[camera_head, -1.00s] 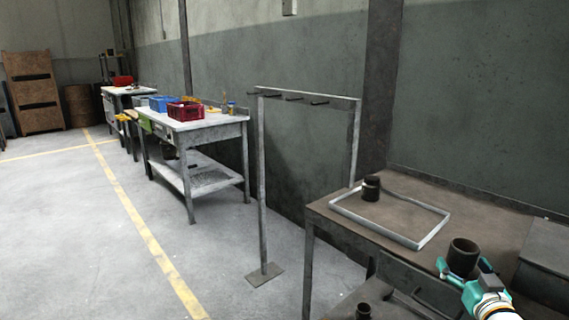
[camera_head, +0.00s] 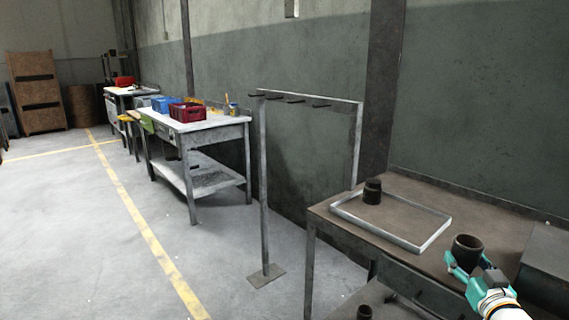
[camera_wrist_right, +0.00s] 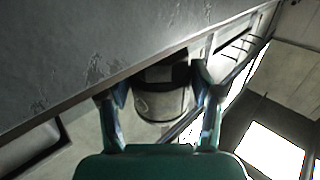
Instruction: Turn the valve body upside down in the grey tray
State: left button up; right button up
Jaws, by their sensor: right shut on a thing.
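A dark stepped cylindrical part (camera_head: 372,192) stands upright inside the grey tray (camera_head: 433,237), near its far left corner. My right gripper (camera_head: 466,268) is shut on a dark hollow cylinder (camera_head: 467,246), to the right of the tray and outside it. The cylinder's open end faces up. In the right wrist view the cylinder (camera_wrist_right: 160,104) sits between the two fingers (camera_wrist_right: 160,92). I cannot tell for sure which of the two dark parts is the valve body. My left gripper is not in view.
The tray lies on a brown-topped bench (camera_head: 400,187). A dark box-like block (camera_head: 548,258) stands at the bench's right. Another dark part (camera_head: 365,312) is lower down. A metal rack with pegs (camera_head: 264,190) stands left of the bench. Most of the tray's floor is bare.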

aim_at(473, 240)
jog(key=shift+r+p, duration=1.15)
jog(key=shift+r, duration=1.8)
